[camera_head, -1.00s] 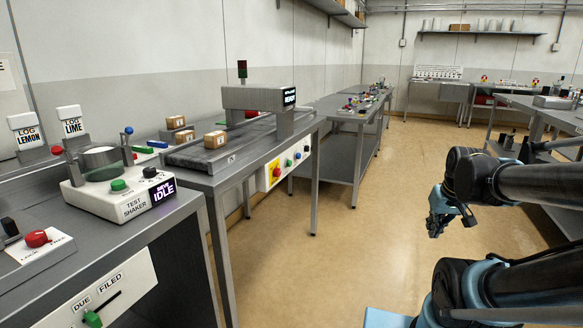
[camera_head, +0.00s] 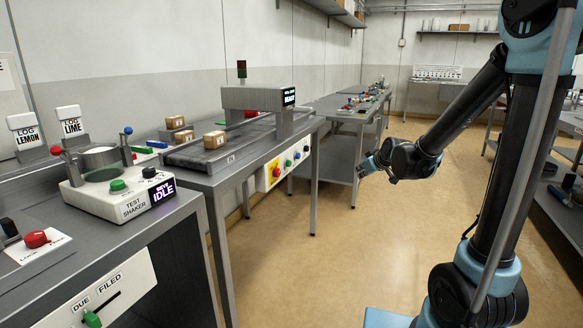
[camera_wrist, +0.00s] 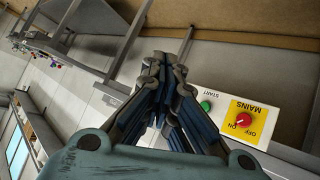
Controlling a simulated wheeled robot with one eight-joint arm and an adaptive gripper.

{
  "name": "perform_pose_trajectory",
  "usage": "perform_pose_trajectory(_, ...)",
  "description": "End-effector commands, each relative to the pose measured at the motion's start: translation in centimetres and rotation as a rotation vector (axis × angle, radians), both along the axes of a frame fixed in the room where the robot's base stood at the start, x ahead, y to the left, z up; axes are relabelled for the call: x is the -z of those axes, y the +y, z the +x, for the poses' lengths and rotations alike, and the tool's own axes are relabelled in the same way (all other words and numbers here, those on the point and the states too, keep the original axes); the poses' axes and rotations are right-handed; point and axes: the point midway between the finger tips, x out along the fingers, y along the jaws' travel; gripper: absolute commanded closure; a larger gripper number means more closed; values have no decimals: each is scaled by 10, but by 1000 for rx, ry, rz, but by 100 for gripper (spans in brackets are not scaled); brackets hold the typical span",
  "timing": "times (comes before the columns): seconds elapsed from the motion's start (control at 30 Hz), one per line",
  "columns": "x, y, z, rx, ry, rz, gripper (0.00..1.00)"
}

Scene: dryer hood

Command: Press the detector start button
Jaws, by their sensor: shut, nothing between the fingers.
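The detector (camera_head: 258,97) is a grey arch over a short conveyor on the metal bench, with a lit display. Its white front panel (camera_head: 282,178) carries a round green start button (camera_head: 289,163), also seen in the wrist view (camera_wrist: 205,105) beside the word START. A red mains switch (camera_wrist: 243,119) on a yellow plate sits next to it. My gripper (camera_head: 364,168) is shut and empty, out in the aisle to the right of the panel with a gap between. In the wrist view its fingertips (camera_wrist: 165,65) are together, left of the green button in the picture.
A test shaker (camera_head: 118,199) reading IDLE stands on the nearer bench at left. A further bench (camera_head: 340,104) runs behind. The floor (camera_head: 330,265) between is clear.

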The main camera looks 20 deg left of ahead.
Motion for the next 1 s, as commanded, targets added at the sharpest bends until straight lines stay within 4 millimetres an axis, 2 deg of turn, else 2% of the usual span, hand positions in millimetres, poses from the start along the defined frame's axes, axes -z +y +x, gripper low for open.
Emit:
perform_pose_trajectory(0.03, 3, 17, 9, -25, -29, 5, 100)
perform_pose_trajectory(0.2, 11, 67, 34, -95, -130, 24, 100)
perform_pose_trajectory(0.5, 33, 149, 58, -190, -298, 57, 100)
perform_pose_trajectory(0.7, 44, 178, 62, -220, -362, 70, 100)
perform_pose_trajectory(1.0, 46, 185, 63, -226, -381, 74, 100)
